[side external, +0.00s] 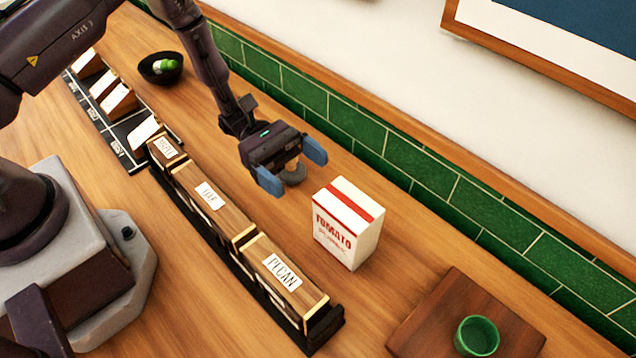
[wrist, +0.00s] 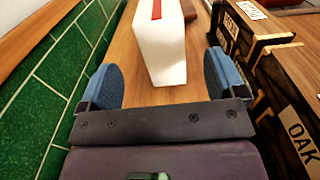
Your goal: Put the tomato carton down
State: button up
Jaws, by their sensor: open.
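The tomato carton (side external: 348,224) is white with a red band and red lettering. It stands upright on the wooden counter, to the right of my gripper in the side view. My gripper (side external: 291,168) is open and empty, with its blue finger pads spread, apart from the carton. In the wrist view the carton (wrist: 160,45) stands just beyond the gap between the blue pads of my gripper (wrist: 162,88). The carton's base meets the counter in the side view.
A row of labelled wooden boxes (side external: 212,199) in a black rack runs along the counter, left of the carton. A wooden board (side external: 425,318) with a green cup (side external: 477,336) is at the lower right. A dark bowl (side external: 160,68) is at the back. The green tile wall (side external: 357,126) borders the counter.

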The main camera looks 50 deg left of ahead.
jog(key=shift+a, duration=0.7)
jog(key=s+a+r+m+t+y, duration=0.2)
jog(key=s+r+m+y, duration=0.3)
jog(key=r, duration=0.4)
jog(key=s+a+r+m+t+y, duration=0.1)
jog(key=s+a+r+m+y, duration=0.4)
jog(key=r, duration=0.4)
jog(key=s+a+r+m+t+y, duration=0.2)
jog(key=s+a+r+m+y, duration=0.2)
jog(key=s+r+m+y, duration=0.2)
notch_tip(320, 180, up, 4)
jog(key=shift+s+f+m+t+y, duration=0.2)
jog(key=shift+m+t+y, duration=0.1)
jog(key=shift+m+y, duration=0.7)
